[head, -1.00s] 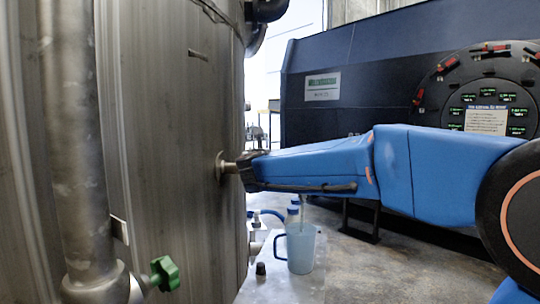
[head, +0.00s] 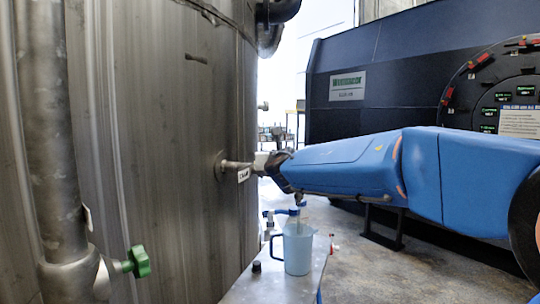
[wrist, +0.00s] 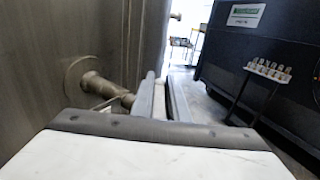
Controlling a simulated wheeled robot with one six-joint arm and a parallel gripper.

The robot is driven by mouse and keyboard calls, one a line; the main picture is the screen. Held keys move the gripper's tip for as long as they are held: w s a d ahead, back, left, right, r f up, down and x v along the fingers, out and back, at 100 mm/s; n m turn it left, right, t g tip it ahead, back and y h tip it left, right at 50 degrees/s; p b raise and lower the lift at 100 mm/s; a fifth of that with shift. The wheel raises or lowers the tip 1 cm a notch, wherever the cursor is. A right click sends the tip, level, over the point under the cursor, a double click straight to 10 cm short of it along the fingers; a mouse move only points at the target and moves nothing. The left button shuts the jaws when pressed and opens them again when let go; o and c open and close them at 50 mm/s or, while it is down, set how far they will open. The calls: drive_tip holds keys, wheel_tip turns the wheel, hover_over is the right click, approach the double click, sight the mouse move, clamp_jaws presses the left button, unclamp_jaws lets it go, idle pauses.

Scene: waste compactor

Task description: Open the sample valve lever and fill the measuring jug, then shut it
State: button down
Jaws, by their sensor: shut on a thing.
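The measuring jug (head: 298,250), pale blue and translucent with a handle on its left, stands upright on a grey stand below my gripper. The sample pipe (head: 235,168) juts from the tank and also shows in the wrist view (wrist: 105,88). My gripper (head: 268,163) is at the pipe's outer end. In the wrist view its two fingers (wrist: 166,98) are close together beside the pipe. They are shut on the sample valve lever, which my gripper mostly hides. A narrow spout hangs above the jug; I cannot tell the liquid level.
The large steel tank (head: 165,150) fills the left, with a green-handled valve (head: 137,262) low in front. A small black object (head: 256,266) is on the stand (head: 265,288) left of the jug. A dark machine (head: 385,80) stands at the back right. Open floor lies between.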

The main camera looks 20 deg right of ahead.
idle(0.6)
drive_tip(key=c, duration=1.7)
unclamp_jaws()
drive_tip(key=s, duration=0.5)
drive_tip(key=s+a, duration=0.1)
drive_tip(key=s, duration=1.1)
drive_tip(key=shift+s+a, duration=0.15)
drive_tip(key=shift+a, duration=0.25)
